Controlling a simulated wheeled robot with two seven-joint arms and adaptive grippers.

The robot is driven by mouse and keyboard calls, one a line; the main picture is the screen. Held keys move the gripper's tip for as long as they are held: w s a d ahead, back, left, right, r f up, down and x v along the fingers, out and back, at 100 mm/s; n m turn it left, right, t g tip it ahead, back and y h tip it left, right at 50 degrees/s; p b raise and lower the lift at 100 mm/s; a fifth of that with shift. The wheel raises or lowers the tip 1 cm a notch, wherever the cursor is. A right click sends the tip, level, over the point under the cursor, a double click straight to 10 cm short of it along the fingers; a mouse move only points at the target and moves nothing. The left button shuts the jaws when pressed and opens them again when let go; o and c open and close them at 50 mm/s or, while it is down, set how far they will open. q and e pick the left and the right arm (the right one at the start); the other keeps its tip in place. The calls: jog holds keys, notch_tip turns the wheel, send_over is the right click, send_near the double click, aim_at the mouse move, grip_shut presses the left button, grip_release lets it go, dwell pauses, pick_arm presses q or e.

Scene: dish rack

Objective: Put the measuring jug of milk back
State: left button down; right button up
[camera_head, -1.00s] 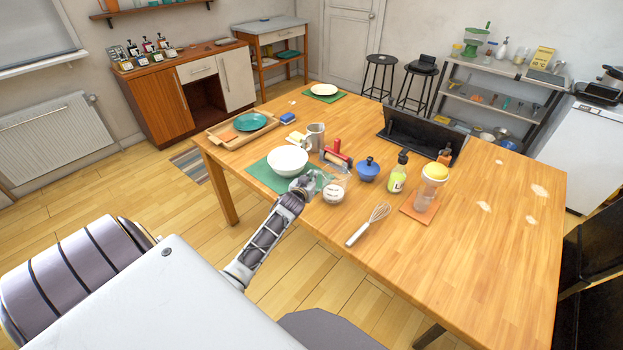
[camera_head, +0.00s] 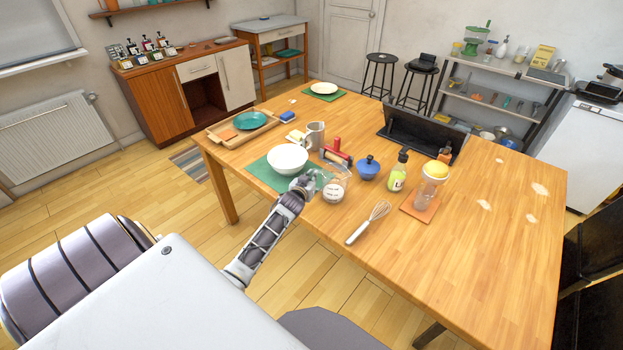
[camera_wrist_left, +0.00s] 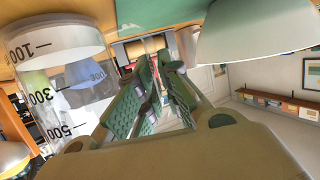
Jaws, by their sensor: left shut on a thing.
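The clear measuring jug (camera_head: 338,178) is at the near edge of the table, right of the white bowl (camera_head: 287,159). My left gripper (camera_head: 308,184) is shut on the jug at its left side; the exact grip is hard to see. In the left wrist view, the picture is upside down. The jug (camera_wrist_left: 62,75) shows black marks of 100, 300 and 500, with white milk near its base. The green-padded fingers (camera_wrist_left: 155,95) are close together beside it, and the bowl (camera_wrist_left: 255,35) is at the upper right. My right gripper is not in view.
A red-handled item (camera_head: 337,154), a blue pot (camera_head: 369,168), a soap bottle (camera_head: 398,172) and a whisk (camera_head: 369,222) are close by. The table's right side (camera_head: 490,250) is mostly bare.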

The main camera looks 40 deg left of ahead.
pick_arm(q)
jog(key=shift+f, duration=0.1)
jog(key=c, duration=1.5)
grip_release()
jog(key=shift+f, duration=0.1)
jog(key=c, duration=0.4)
jog(key=shift+s+d+r, duration=0.1)
jog(key=shift+s+r, duration=0.1)
jog(key=shift+s, duration=0.1)
jog(key=shift+s+d+r+p, duration=0.15)
jog(key=shift+s+p, duration=0.25)
jog(key=shift+p, duration=0.15)
jog(key=shift+s, duration=0.25)
